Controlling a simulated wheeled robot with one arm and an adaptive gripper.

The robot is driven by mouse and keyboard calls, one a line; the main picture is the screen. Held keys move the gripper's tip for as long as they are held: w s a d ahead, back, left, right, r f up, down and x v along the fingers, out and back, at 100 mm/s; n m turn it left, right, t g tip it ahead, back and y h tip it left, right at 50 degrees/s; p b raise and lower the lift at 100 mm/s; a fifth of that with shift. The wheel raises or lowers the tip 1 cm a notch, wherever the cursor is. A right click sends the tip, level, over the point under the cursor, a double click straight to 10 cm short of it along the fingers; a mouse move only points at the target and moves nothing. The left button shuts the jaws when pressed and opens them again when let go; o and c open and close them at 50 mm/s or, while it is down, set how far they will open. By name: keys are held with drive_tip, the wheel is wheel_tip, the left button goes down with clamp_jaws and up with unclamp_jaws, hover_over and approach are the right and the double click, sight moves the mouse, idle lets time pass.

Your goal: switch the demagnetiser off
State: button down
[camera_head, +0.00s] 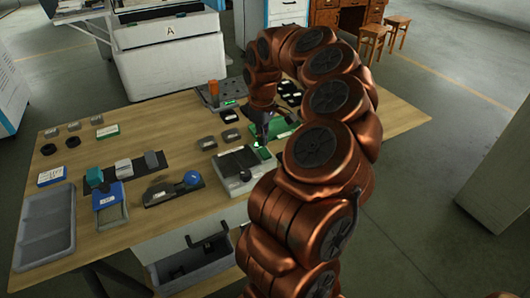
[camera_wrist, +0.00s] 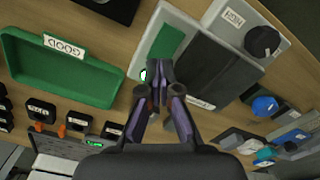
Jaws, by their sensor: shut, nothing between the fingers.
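The demagnetiser seems to be the pale grey box (camera_head: 236,184) with a dark top plate and a green panel, near the table's front edge left of my arm. It also shows in the wrist view (camera_wrist: 222,52), with a small label that I cannot read. A small lit green-white spot (camera_wrist: 143,75) shows at its edge, beside my fingertips. My gripper (camera_wrist: 160,72) is shut and empty, pointing down close to that edge. In the head view my gripper (camera_head: 262,141) is just above the box's far end. I cannot tell if it touches.
A green tray (camera_wrist: 60,70) marked GOOD lies left of the box in the wrist view. A black knob (camera_wrist: 262,42) is on the box's other side. A blue ball (camera_head: 192,178) on a dark stand and a grey tray (camera_head: 46,222) are to the left. A drawer (camera_head: 195,262) stands open below.

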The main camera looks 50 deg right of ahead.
sight(262, 149)
drive_tip(key=shift+f+b, duration=0.8)
drive_tip(key=shift+f, duration=0.45)
idle(0.8)
drive_tip(key=shift+r, duration=0.1)
drive_tip(key=shift+r+p, duration=1.4)
drive_tip(key=shift+r, duration=2.05)
drive_tip(key=s+a+r+n+p, duration=0.15)
drive_tip(key=a+r, duration=0.35)
drive_tip(key=a, duration=0.6)
drive_tip(key=s+a+r+p, duration=0.3)
drive_tip(key=a+r, duration=0.3)
drive_tip(key=a, duration=0.5)
drive_tip(key=s+a+f+m+g+p, duration=0.1)
drive_tip(key=s+a+m, duration=0.1)
drive_tip(key=s+a, duration=0.3)
drive_tip(key=s+a+f+m+p, duration=0.1)
drive_tip(key=s+a, duration=0.4)
drive_tip(key=s, duration=0.9)
drive_tip(key=shift+s+a+m+g+p, duration=0.15)
drive_tip(key=shift+a+m+g+p, duration=0.2)
drive_tip(key=shift+p, duration=0.4)
